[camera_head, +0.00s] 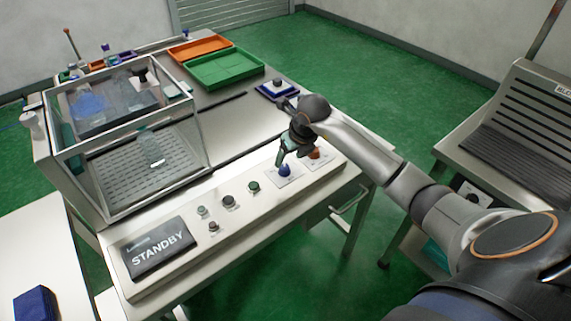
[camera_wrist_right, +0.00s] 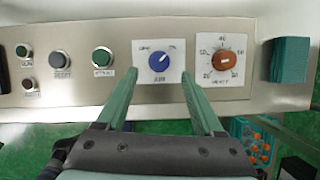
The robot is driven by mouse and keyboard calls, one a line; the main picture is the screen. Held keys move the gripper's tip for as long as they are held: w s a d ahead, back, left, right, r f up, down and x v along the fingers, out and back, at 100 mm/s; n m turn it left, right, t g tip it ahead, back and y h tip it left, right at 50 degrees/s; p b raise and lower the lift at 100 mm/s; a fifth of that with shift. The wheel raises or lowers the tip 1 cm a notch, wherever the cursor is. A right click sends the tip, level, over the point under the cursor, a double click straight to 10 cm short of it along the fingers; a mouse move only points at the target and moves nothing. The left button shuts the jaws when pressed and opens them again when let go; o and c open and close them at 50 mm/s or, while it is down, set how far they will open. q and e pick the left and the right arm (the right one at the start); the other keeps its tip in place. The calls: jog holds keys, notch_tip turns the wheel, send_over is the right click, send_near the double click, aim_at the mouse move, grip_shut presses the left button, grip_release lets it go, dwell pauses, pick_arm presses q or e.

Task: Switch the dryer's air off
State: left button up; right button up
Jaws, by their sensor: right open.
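The blue air knob (camera_head: 285,170) sits on a white plate on the sloped control panel. In the right wrist view, the blue knob (camera_wrist_right: 159,60) has a pale pointer mark aimed to the upper right. Small labels stand at its upper left and upper right, too small to read surely. My right gripper (camera_head: 288,152) is over the panel by this knob. In the wrist view, the right gripper (camera_wrist_right: 160,78) is open, with one green finger on each side of the knob's plate and nothing held. I cannot tell how high the fingertips are. My left gripper is out of view.
An orange dial (camera_wrist_right: 224,61) with numbers is close to the right finger. Several push buttons, including a green one (camera_wrist_right: 103,56), lie left. A display (camera_head: 158,248) reads STANDBY. A glass-walled chamber (camera_head: 205,130) stands behind the panel's left part. A slatted machine (camera_head: 520,130) stands right.

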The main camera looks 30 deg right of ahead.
aim_at(285, 167)
jog(key=x, duration=0.6)
grip_shut()
dwell(0.5)
